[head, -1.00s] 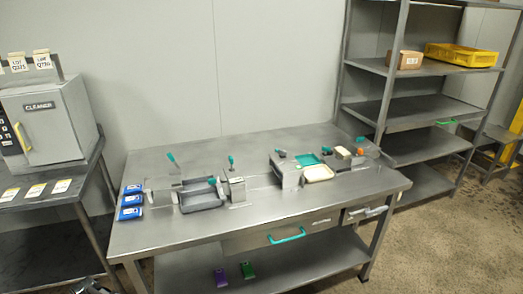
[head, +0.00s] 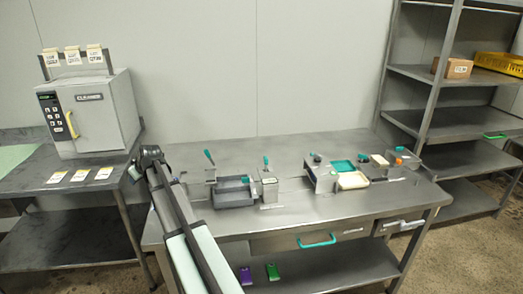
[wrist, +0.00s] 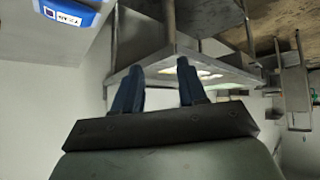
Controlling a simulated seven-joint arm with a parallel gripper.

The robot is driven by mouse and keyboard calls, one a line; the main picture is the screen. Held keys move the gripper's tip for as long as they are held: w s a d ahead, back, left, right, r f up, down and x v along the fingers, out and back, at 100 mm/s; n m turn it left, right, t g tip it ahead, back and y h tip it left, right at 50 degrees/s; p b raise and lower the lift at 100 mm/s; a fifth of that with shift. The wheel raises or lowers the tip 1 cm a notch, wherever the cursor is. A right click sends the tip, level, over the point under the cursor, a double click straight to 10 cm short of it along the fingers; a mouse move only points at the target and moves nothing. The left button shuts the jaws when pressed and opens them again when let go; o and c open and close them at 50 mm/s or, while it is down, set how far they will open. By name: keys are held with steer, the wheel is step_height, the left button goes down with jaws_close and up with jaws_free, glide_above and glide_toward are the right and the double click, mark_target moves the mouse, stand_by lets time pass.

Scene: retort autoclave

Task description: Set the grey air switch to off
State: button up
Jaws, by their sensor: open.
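I cannot make out a grey air switch for certain in either view. The steel bench (head: 300,222) carries several small fixtures, including a teal-handled lever (head: 209,157) beside a grey tray and another teal-topped lever (head: 265,163) on a grey block. My gripper (head: 150,153) shows as a dark shape at the bench's left end, beside the cleaner's table and away from these fixtures. In the wrist view my gripper (wrist: 160,85) has its two blue fingers apart, with nothing between them.
A grey cleaner cabinet (head: 100,112) with a keypad and yellow handle stands on the left table (head: 60,200). A blue labelled pack (wrist: 68,14) shows in the wrist view. Shelving (head: 430,115) stands at right. The bench's front middle is clear.

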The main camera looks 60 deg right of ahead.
steer(key=s+d+r+h, duration=0.1)
steer(key=s+d+r, duration=0.35)
steer(key=d, duration=0.35)
steer(key=s+d+r+m, duration=0.1)
steer(key=s+d+r, duration=0.35)
steer(key=d, duration=0.25)
steer(key=s+d+r+h, duration=0.1)
steer(key=s+d+r, duration=0.2)
steer(key=d+r, duration=0.35)
steer(key=s+d+r+m+g+h, duration=0.1)
steer(key=s+d+r, duration=0.5)
steer(key=s+d, duration=0.45)
steer(key=s+d+r+m+g+h, duration=0.1)
steer(key=s+d+r, duration=0.4)
steer(key=s+d, duration=0.55)
steer(key=m+g+y, duration=0.1)
steer(key=g+y, duration=0.2)
glide_above(317, 154)
steer(key=s+a, duration=0.2)
steer(key=s, duration=0.4)
step_height(317, 154, down, 16)
steer(key=shift+t, duration=0.3)
steer(key=x, duration=1.3)
steer(key=shift+w+d, duration=0.25)
steer(key=shift+w, duration=0.05)
jaws_close()
